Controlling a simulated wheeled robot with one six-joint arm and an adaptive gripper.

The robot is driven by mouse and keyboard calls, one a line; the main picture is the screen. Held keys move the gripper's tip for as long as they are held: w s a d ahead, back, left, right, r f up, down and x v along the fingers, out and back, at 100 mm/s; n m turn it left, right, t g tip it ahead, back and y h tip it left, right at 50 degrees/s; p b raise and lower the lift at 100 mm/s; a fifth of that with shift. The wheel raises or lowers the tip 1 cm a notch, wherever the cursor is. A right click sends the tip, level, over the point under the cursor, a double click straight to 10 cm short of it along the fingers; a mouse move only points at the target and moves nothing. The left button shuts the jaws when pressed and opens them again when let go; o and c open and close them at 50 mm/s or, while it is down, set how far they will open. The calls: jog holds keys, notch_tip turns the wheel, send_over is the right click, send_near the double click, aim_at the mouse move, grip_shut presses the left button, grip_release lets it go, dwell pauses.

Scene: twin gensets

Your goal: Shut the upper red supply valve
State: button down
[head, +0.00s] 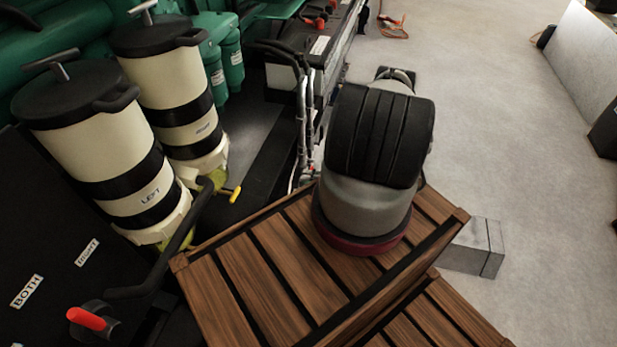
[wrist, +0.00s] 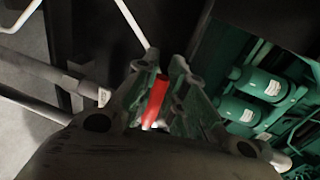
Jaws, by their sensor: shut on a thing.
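In the wrist view, my gripper (wrist: 166,68) is shut on a red valve handle (wrist: 155,100), which lies lengthwise between the two fingers. The handle's lower end shows a pale metal tip close to the gripper's palm. I cannot tell from this view which of the supply valves it belongs to. In the head view my arm hides the gripper and the held handle. A separate red lever (head: 86,318) shows at the lower left of the head view, near the "BOTH" and "RIGHT" labels, apart from my arm.
Two cream filter canisters (head: 102,150) with black lids stand at the left in the head view. A slatted wooden platform (head: 236,290) lies under my arm. Pipes and hoses (head: 301,110) run behind it. A grey block (head: 476,248) sits at the right; open floor (head: 530,150) lies beyond.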

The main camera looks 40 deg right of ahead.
jog(key=shift+f, duration=0.1)
jog(key=c, duration=1.5)
grip_release()
jog(key=shift+o, duration=0.2)
jog(key=v, duration=1.2)
jog(key=shift+s, duration=0.1)
